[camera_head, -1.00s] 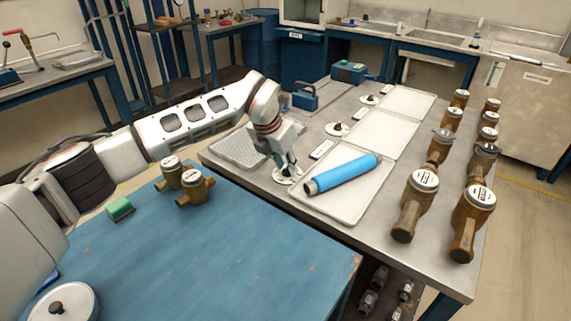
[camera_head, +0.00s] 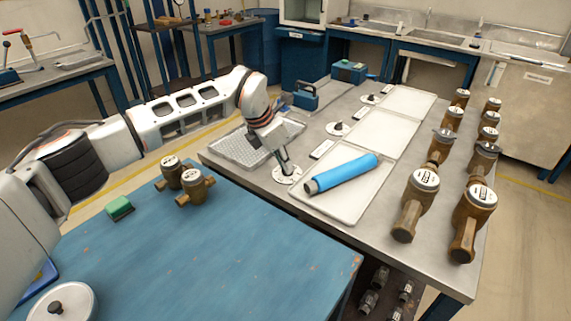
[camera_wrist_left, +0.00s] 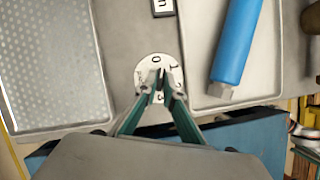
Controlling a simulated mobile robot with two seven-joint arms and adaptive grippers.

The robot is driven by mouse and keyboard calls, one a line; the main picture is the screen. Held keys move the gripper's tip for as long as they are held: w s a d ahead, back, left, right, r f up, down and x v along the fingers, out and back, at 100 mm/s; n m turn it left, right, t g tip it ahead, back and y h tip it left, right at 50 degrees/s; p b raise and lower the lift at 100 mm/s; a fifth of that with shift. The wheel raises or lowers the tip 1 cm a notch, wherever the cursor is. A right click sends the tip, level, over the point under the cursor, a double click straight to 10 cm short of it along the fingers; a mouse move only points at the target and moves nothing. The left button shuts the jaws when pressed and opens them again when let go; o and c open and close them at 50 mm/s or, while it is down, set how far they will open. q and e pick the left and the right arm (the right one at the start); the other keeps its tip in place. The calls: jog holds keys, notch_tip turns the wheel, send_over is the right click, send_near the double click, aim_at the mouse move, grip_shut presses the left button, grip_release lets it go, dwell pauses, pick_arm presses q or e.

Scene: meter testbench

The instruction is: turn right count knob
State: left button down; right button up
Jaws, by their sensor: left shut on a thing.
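The count knob at the near end of the grey bench has a white round dial (camera_head: 287,176). In the left wrist view its dial (camera_wrist_left: 148,66) shows a 0 at the top and a 1 at the right; other marks are partly covered. My left gripper (camera_head: 285,163) reaches down onto this knob from above. Its green-sided fingers (camera_wrist_left: 161,80) are closed on the knob's grip, which they mostly hide. Two similar knobs (camera_head: 337,129) (camera_head: 369,99) stand farther back along the bench, untouched. My right gripper is out of view.
A white tray (camera_head: 347,212) with a blue cylinder (camera_head: 342,174) lies right beside the knob. A perforated tray (camera_head: 238,151) lies to its left. Brass meters (camera_head: 424,180) stand along the bench's right side. A blue table (camera_head: 220,245) with two more meters is in front.

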pick_arm(q)
jog(key=shift+w+a+m+g+b, duration=0.15)
jog(key=shift+m+g+b, duration=0.2)
jog(key=shift+m, duration=0.65)
jog(key=m+b, duration=0.1)
jog(key=m+g+b, duration=0.1)
jog(key=m+b, duration=0.1)
jog(key=shift+w+f+h, duration=0.1)
jog(key=shift+f+h, duration=0.2)
jog(key=shift+h, duration=0.1)
jog(key=shift+m+g+b, duration=0.35)
jog(key=shift+m+b, duration=0.45)
jog(key=shift+b, duration=0.05)
jog(key=shift+w+r+m+g+b, duration=0.1)
jog(key=shift+m+g+b, duration=0.2)
jog(key=shift+m+b, duration=0.4)
jog(key=shift+r, duration=0.15)
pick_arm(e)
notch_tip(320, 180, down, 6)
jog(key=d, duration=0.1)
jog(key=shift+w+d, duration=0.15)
pick_arm(q)
jog(key=shift+b, duration=0.3)
jog(key=shift+r, duration=0.15)
jog(key=c, duration=2.2)
grip_release()
jog(key=shift+o, duration=0.2)
